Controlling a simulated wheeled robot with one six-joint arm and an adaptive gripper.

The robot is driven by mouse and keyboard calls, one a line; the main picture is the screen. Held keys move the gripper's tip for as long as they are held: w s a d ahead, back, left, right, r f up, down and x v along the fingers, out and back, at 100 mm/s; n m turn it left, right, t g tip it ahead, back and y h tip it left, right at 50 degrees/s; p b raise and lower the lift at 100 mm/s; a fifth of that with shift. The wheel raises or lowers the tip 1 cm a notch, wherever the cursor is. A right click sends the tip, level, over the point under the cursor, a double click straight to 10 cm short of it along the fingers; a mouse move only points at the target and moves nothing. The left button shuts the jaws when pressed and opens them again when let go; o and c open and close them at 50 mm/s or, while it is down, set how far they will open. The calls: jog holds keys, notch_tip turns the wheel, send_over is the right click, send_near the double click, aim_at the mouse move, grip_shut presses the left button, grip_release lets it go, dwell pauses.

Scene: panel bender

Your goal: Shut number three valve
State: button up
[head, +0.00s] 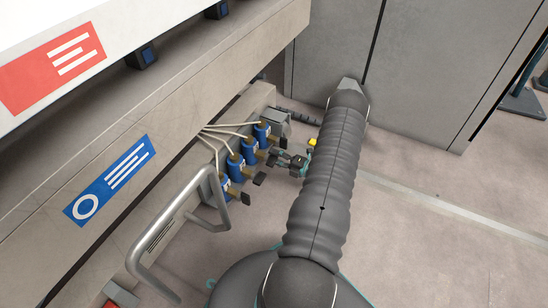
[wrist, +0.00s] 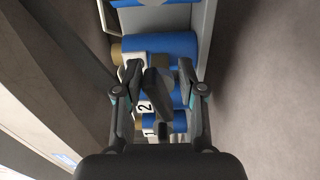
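Several blue valves stand in a row beside the machine in the head view, with brass ends and black handles. The third from the near end (head: 250,147) has my gripper (head: 283,160) at its handle. In the wrist view my gripper (wrist: 160,68) is open, its fingers on either side of a black handle (wrist: 156,90), with gaps between. Behind it is a blue valve body (wrist: 168,48) whose white label is mostly covered by the left finger. Below it are valves labelled 2 (wrist: 145,106) and 1 (wrist: 148,131). Number three's own label is not readable.
A bent metal grab handle (head: 180,225) stands near the closest valve. Pale hoses (head: 215,130) run from the valves to the machine body (head: 110,150). A grey cabinet (head: 420,70) stands behind. The floor to the right is open.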

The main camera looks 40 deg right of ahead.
jog(key=v, duration=1.1)
jog(key=shift+s, duration=0.4)
jog(key=shift+d+f, duration=0.1)
